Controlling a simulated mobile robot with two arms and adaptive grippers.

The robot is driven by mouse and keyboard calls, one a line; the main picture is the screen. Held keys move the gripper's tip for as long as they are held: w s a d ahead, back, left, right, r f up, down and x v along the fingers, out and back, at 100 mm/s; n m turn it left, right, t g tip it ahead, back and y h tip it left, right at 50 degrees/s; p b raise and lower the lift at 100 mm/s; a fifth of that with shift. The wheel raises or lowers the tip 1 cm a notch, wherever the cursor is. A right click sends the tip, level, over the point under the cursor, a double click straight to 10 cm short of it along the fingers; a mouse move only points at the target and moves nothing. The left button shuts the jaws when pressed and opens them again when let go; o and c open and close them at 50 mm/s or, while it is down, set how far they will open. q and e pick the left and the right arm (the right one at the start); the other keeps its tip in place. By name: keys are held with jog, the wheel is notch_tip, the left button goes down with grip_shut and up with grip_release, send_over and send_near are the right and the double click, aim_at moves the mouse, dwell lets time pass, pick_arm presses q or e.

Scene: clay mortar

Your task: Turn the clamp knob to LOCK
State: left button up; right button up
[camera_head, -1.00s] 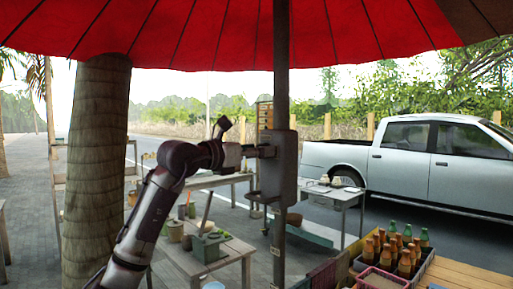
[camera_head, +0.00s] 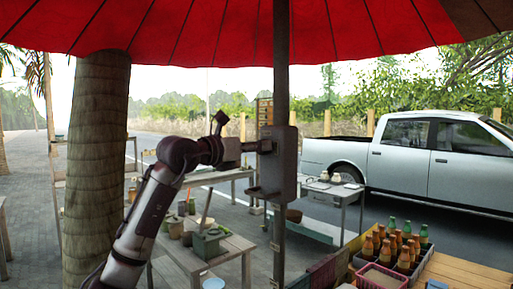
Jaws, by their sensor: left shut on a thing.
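A grey metal box (camera_head: 284,165) is fixed to the dark umbrella pole (camera_head: 281,60). My left arm comes in from the lower left, and its gripper (camera_head: 264,146) reaches the left side of this box near its top. The gripper is shut on a small dark part at the box, which appears to be the clamp knob; the fingers largely hide it. I cannot read any LOCK mark or tell which way the knob points. My right gripper is not in view.
A low wooden table (camera_head: 228,247) with a green box and a clay mortar stands below the arm. A crate of bottles (camera_head: 397,250) is at lower right. A palm trunk (camera_head: 96,170) rises at left. A pickup truck (camera_head: 420,160) stands behind at right.

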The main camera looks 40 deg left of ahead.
pick_arm(q)
jog(key=shift+a+f+n+b, duration=0.1)
jog(key=shift+n+b, duration=0.2)
jog(key=shift+n, duration=3.8)
jog(key=shift+a+f+n+b, duration=0.1)
jog(key=shift+n+b, duration=0.2)
jog(key=shift+n, duration=3.8)
jog(key=o, duration=1.1)
jog(key=shift+s, duration=0.1)
jog(key=s, duration=0.8)
jog(key=s+a, duration=0.1)
jog(key=s, duration=0.3)
